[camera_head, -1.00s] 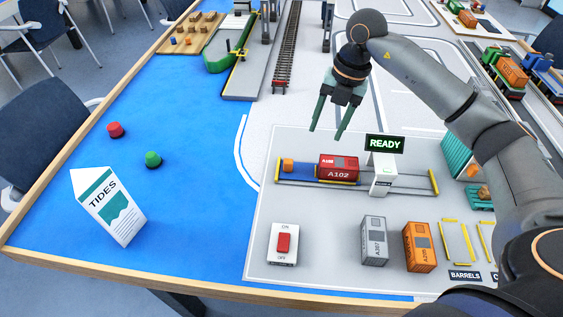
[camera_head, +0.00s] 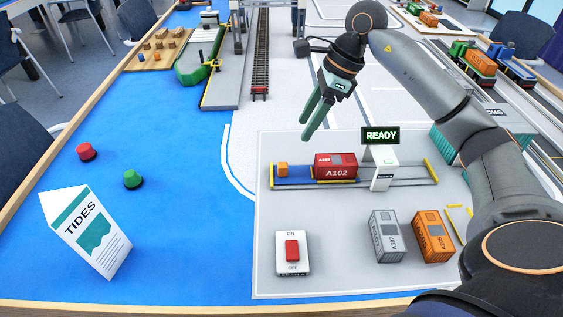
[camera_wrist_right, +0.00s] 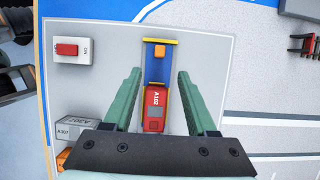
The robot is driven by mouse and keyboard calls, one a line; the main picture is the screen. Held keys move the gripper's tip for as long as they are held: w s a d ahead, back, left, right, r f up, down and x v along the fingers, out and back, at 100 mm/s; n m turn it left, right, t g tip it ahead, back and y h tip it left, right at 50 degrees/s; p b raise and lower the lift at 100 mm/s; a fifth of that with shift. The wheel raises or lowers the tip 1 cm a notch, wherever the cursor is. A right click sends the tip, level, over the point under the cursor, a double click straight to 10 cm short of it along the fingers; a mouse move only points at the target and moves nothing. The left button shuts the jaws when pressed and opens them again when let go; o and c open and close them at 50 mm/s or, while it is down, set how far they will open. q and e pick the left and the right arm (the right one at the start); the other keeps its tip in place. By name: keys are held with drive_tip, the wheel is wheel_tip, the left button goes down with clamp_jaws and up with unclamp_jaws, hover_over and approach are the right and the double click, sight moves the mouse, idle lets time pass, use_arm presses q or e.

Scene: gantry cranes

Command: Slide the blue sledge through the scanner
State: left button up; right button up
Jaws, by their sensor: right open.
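The blue sledge (camera_head: 298,173) lies in a straight track at the left of the scanner. It carries a red container marked A102 (camera_head: 336,166) and has a small orange block (camera_head: 282,169) at its left end. The white scanner (camera_head: 384,174) straddles the track, and its sign (camera_head: 381,136) reads READY. My right gripper (camera_head: 309,131) is open and empty, above and behind the sledge. In the right wrist view the sledge (camera_wrist_right: 160,70) shows between the spread fingers, below them; the scanner is hidden there. My left gripper is not in view.
A switch box with a red rocker (camera_head: 292,251) stands in front of the track. A grey container (camera_head: 387,236) and an orange container (camera_head: 433,236) stand at the front right. The board between switch and track is clear.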

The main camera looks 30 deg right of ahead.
sight(284, 164)
drive_tip(key=b+x, duration=0.1)
drive_tip(key=x, duration=1.1)
drive_tip(key=shift+f, duration=0.1)
clamp_jaws()
drive_tip(key=shift+b, duration=0.3)
idle(0.8)
